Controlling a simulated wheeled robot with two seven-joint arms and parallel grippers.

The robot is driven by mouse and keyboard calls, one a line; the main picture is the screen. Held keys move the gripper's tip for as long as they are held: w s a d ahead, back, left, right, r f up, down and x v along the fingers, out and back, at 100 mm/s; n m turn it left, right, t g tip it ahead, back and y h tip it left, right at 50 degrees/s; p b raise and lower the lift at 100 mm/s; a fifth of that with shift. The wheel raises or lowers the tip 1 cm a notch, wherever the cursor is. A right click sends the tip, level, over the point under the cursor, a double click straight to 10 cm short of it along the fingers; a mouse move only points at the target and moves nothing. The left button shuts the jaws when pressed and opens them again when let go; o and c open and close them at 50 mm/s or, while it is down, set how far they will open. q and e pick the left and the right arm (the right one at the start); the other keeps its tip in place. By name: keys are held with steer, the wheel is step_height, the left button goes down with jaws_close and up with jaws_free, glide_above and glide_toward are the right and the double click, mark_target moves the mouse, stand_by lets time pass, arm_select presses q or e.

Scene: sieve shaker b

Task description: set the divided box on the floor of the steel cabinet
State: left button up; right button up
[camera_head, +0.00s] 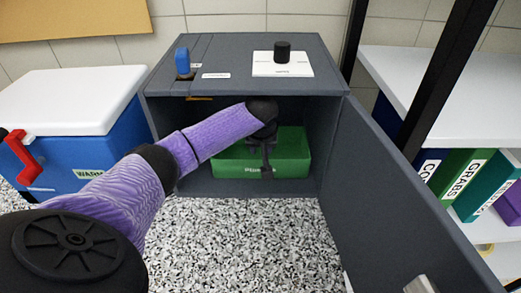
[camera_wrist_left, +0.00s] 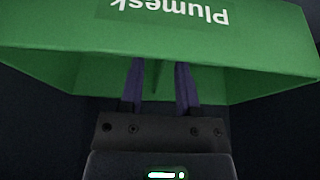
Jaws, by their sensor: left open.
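The green divided box (camera_head: 292,160), labelled "Plumesk", is inside the open steel cabinet (camera_head: 333,150), upright and low down over the cabinet floor (camera_head: 200,188). It looks level and appears to rest on the floor, though its underside is hidden. My left gripper (camera_head: 262,168) reaches in from the front left and points down at the middle of the box. In the left wrist view the green box (camera_wrist_left: 255,50) spans the top, and the two fingers of my left gripper (camera_wrist_left: 159,68) are apart, with a thin divider edge between them. My right gripper is not in view.
The cabinet door (camera_head: 395,205) stands wide open at the right. A blue cooler with a white lid (camera_head: 70,100) stands left of the cabinet. A white plate with a black knob (camera_head: 282,65) and a blue item (camera_head: 182,60) are on top. Shelves with binders (camera_head: 460,175) are at right.

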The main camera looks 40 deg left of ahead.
arm_select(q)
steer(key=s+d, duration=0.2)
steer(key=s+d+p, duration=0.1)
steer(key=s+d, duration=0.1)
steer(key=s, duration=0.1)
steer(key=s+d+p, duration=0.1)
steer(key=s+d, duration=0.1)
steer(key=s, duration=0.1)
steer(key=shift+d, duration=0.3)
steer(key=o, duration=0.8)
steer(key=p+v, duration=0.4)
steer(key=v, duration=0.6)
